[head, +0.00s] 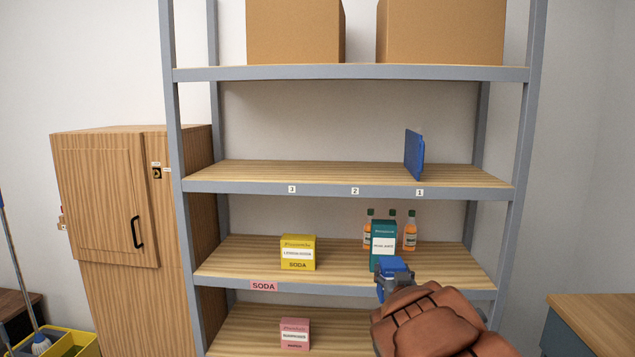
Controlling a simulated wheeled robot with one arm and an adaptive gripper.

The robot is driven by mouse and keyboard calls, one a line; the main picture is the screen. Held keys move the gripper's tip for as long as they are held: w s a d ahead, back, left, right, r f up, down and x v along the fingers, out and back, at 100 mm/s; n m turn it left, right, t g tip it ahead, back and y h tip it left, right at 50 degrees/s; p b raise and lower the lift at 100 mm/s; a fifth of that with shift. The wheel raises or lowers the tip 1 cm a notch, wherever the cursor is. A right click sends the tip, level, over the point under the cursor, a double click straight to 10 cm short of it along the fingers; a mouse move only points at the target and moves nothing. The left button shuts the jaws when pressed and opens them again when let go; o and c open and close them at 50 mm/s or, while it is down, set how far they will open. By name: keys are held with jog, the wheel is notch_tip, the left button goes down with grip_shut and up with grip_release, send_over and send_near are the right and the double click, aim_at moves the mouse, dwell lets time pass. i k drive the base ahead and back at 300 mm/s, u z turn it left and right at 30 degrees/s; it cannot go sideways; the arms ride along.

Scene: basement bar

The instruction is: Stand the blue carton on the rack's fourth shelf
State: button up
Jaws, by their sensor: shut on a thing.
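My gripper (395,278) is at the lower right of the head view, in front of the shelf with the bottles. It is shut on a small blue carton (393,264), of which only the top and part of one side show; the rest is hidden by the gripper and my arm. The rack (180,180) has grey posts and wooden shelves. The shelf (290,174) above the gripper carries tags 3, 2 and 1 on its front edge. An upright blue panel (414,155) stands on it near the right, and its left part is bare.
The shelf below holds a yellow carton (298,252), a teal carton (383,240) and orange bottles (409,232). A pink carton (295,335) is lower. Cardboard boxes (440,30) fill the top. A wooden cabinet (105,200) stands left, a counter (600,315) right.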

aim_at(224, 175)
jog(key=u, duration=0.3)
jog(key=k, duration=0.4)
jog(key=u, duration=1.15)
jog(key=i, duration=1.5)
jog(key=u, duration=0.2)
